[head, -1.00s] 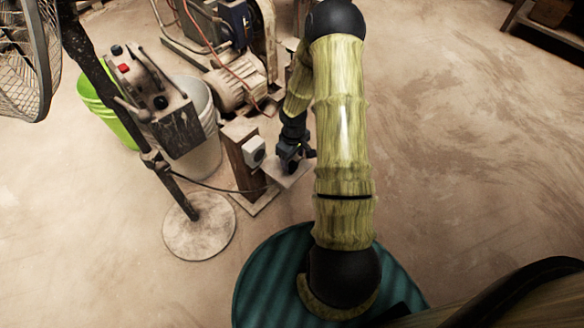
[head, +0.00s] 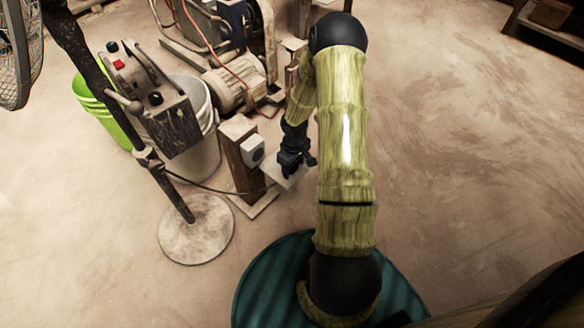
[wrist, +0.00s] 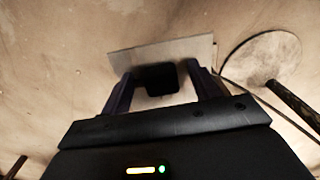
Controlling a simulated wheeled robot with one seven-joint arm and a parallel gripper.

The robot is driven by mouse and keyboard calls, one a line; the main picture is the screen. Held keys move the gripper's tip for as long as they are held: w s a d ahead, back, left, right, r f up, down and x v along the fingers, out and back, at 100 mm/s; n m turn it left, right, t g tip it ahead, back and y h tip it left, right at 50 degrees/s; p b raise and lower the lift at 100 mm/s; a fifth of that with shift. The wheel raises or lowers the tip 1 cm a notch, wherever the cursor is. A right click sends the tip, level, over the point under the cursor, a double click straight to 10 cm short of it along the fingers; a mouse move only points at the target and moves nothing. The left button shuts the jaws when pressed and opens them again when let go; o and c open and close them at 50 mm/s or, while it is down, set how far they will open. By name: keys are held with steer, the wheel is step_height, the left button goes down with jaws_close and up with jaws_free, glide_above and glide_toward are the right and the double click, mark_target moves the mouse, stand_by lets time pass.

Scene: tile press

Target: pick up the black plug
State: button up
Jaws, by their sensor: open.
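The black plug (wrist: 157,78) is a dark block with rounded corners in the wrist view. It is at a pale flat board (wrist: 202,46), between the two fingers of my gripper (wrist: 159,69). The fingers are apart, one on each side of the plug, and I cannot tell whether either touches it. In the head view my gripper (head: 294,163) points down at the same small board (head: 287,182), beside a wooden post with a white socket (head: 254,151). There the plug cannot be told apart from the dark gripper.
A round stand base (head: 196,230) with a leaning pole stands left of the board. A control box (head: 170,125), a white bucket (head: 205,150) and a green bucket (head: 97,105) are behind it. A motor (head: 235,85) stands farther back. The floor on the right is clear.

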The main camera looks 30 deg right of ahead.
steer(key=shift+c, duration=0.2)
steer(key=c, duration=1)
steer(key=shift+c, duration=0.2)
step_height(320, 180, up, 10)
steer(key=p, duration=0.6)
